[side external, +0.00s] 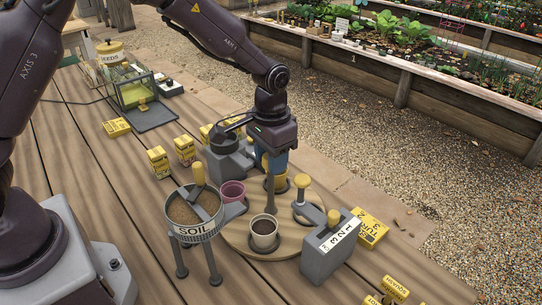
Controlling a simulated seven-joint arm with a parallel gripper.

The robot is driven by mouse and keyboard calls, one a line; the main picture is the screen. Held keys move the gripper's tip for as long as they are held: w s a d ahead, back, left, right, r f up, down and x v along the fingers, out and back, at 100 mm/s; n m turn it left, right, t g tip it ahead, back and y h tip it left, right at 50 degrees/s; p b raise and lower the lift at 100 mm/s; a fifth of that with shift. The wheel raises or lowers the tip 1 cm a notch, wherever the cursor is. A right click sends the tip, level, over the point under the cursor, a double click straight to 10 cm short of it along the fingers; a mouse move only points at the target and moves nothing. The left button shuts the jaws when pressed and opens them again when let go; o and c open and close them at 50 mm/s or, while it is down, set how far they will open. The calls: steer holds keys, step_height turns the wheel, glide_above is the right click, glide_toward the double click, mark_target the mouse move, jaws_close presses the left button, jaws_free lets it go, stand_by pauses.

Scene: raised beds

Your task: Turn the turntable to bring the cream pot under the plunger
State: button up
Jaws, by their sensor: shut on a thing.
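The round wooden turntable (288,238) lies on the plank table. The cream pot (263,241), filled with something dark, stands upright at its front edge. A pink pot (232,191) stands at its left side. My gripper (273,163) is over the turntable's middle, behind the cream pot, shut on a yellow grip atop a grey post (270,197); its fingers hide most of the grip. A yellow-knobbed part (302,182), apparently the plunger, stands right of the post, beside a grey box marked with numbers (330,252). The cream pot is left and in front of that knob, not beneath it.
A soil sieve (194,231) on legs stands close at the turntable's left. A grey holder (229,163) stands behind. Yellow packets (158,162) lie around, one (370,228) right of the numbered box. A glass case (138,92) is at the back left.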

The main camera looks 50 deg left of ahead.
steer(key=n, duration=0.5)
steer(key=shift+n, duration=2.5)
steer(key=o, duration=0.9)
steer(key=shift+o, duration=0.2)
step_height(320, 180, up, 13)
